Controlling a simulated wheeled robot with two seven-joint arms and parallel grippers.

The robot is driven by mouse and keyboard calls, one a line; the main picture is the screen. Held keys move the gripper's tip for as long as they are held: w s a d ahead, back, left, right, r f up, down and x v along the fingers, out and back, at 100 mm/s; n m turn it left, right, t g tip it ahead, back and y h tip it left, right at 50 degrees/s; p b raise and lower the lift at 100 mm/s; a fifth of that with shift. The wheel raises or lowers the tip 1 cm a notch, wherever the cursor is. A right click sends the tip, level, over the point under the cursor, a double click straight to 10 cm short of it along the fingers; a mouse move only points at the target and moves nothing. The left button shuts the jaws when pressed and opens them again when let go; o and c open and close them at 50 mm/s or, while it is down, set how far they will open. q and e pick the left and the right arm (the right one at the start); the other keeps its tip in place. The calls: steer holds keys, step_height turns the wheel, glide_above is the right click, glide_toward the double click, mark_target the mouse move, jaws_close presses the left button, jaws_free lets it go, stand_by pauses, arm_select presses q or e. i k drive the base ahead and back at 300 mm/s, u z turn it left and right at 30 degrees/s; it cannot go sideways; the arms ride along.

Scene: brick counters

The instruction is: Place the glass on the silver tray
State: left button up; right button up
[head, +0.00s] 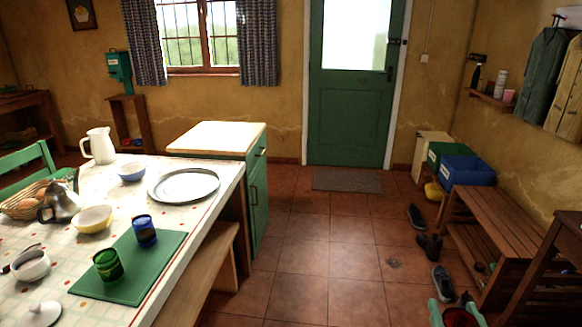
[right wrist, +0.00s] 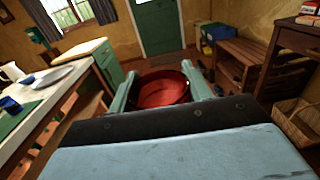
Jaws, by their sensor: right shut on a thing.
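The silver tray (head: 184,186) is a round, empty metal plate on the table, right of the small blue bowl. It also shows at the left of the right wrist view (right wrist: 52,77). My right gripper (head: 457,313) is at the bottom right of the head view, over the floor and far from the tray. It is shut on a red glass (right wrist: 162,90), seen between its fingers in the right wrist view. A blue glass (head: 145,231) and a green glass (head: 108,265) stand on a green mat. My left gripper is not in view.
The table (head: 225,182) also holds a white jug (head: 101,146), bowls, a kettle and an egg basket. A wooden bench (head: 195,280) runs along its right side. A slatted rack (head: 492,225) and shoes stand right. The tiled floor between (head: 320,262) is clear.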

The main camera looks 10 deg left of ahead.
mark_target(173, 186)
steer(key=i, duration=1.75)
steer(key=u, duration=2.75)
